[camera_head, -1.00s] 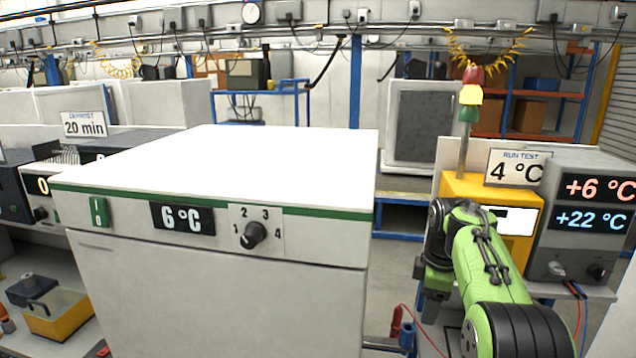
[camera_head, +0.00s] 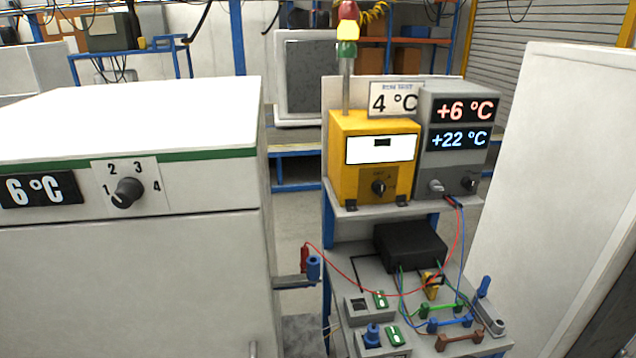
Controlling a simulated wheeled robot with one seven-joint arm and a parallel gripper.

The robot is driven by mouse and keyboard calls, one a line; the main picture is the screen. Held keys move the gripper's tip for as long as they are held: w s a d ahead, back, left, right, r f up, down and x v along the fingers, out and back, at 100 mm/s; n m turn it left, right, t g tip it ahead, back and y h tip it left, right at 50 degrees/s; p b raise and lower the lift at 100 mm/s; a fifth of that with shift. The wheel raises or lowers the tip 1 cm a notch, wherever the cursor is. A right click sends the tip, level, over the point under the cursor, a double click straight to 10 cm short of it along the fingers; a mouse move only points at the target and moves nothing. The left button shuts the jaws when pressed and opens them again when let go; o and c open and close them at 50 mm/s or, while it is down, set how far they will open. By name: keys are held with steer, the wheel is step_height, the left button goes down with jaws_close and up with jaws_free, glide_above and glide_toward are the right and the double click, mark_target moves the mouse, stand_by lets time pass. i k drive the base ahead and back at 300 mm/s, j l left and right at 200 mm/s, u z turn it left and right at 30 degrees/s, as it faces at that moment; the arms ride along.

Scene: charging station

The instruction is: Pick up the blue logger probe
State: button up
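Several blue parts show, and I cannot tell for certain which is the logger probe. A slim blue handle (camera_head: 483,287) stands tilted at a small grey holder (camera_head: 492,318) on the right of the bench. A blue wire (camera_head: 461,250) runs down from the two-line display unit (camera_head: 460,150) towards that area; its end is hard to follow. A blue cylinder (camera_head: 313,267) sits beside a red handle (camera_head: 304,258) on a bracket left of the bench. My gripper is not in view.
The bench (camera_head: 348,250) also carries a black box (camera_head: 410,245), coloured connectors (camera_head: 440,309) and switch boxes (camera_head: 362,308). A yellow unit (camera_head: 374,185) stands on the shelf above. The white cabinet (camera_head: 130,285) is left; a pale panel (camera_head: 560,180) is right.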

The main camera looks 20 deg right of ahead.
mark_target(486, 281)
steer(key=z, duration=1.7)
steer(key=i+l+u, duration=0.2)
steer(key=u, duration=0.3)
steer(key=i+l+u, duration=0.1)
steer(key=l+u, duration=0.2)
steer(key=u, duration=0.2)
steer(key=i+l+u, duration=0.1)
steer(key=l+u, duration=0.2)
steer(key=u, duration=0.2)
steer(key=l+u, duration=0.35)
steer(key=u, duration=0.15)
